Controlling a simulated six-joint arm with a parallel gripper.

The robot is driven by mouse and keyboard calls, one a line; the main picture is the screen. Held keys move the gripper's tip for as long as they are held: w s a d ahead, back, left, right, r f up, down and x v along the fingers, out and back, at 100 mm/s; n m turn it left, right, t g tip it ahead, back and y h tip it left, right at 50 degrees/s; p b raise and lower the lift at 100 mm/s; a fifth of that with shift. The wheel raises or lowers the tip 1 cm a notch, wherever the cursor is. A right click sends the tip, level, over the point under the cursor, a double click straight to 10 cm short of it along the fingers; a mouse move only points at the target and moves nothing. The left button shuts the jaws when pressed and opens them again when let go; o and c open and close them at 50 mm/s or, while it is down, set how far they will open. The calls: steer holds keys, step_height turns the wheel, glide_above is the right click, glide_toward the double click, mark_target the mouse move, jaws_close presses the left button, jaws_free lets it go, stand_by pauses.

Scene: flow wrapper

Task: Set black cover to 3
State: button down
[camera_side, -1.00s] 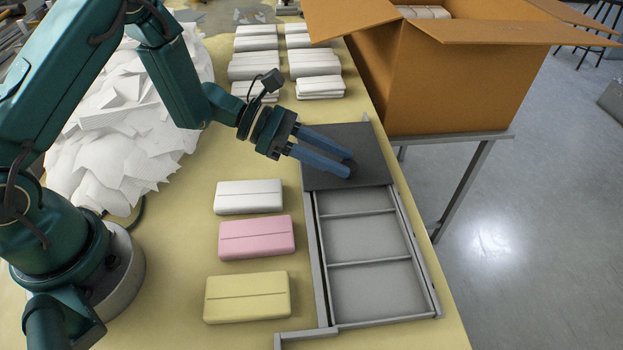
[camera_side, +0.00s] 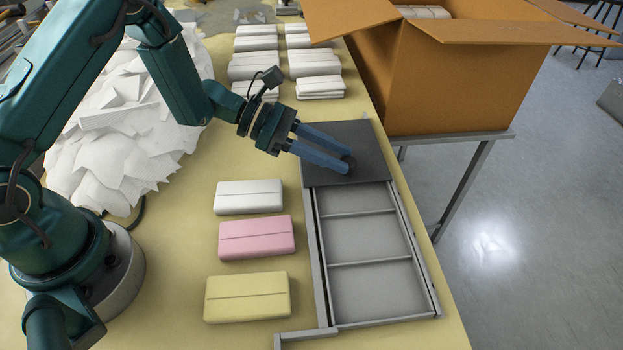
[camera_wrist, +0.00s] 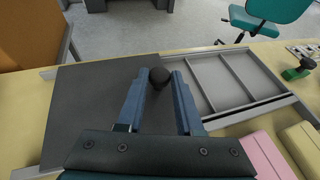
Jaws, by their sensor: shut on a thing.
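The black cover (camera_side: 330,137) is a flat dark plate at the far end of the grey tray frame (camera_side: 318,258). It also shows in the wrist view (camera_wrist: 90,100). A round black knob (camera_wrist: 159,78) stands on the cover near its edge on the compartment side. My gripper (camera_side: 347,163) has its blue fingers shut on the knob, one on each side. In the wrist view my gripper (camera_wrist: 159,82) reaches away over the cover. Open grey compartments (camera_side: 362,238) lie beside the cover toward the near end. I see no number marks.
White (camera_side: 248,197), pink (camera_side: 256,238) and yellow (camera_side: 247,297) packs lie left of the tray. Several white packs (camera_side: 257,65) are stacked behind. A cardboard box (camera_side: 440,85) stands at the right. A paper pile (camera_side: 120,130) lies left. The near compartments are empty.

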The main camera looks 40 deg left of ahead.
steer(key=shift+w+a, duration=1.3)
steer(key=c, duration=0.5)
jaws_free()
steer(key=shift+c, duration=0.2)
steer(key=shift+s, duration=0.1)
steer(key=shift+v, duration=2.55)
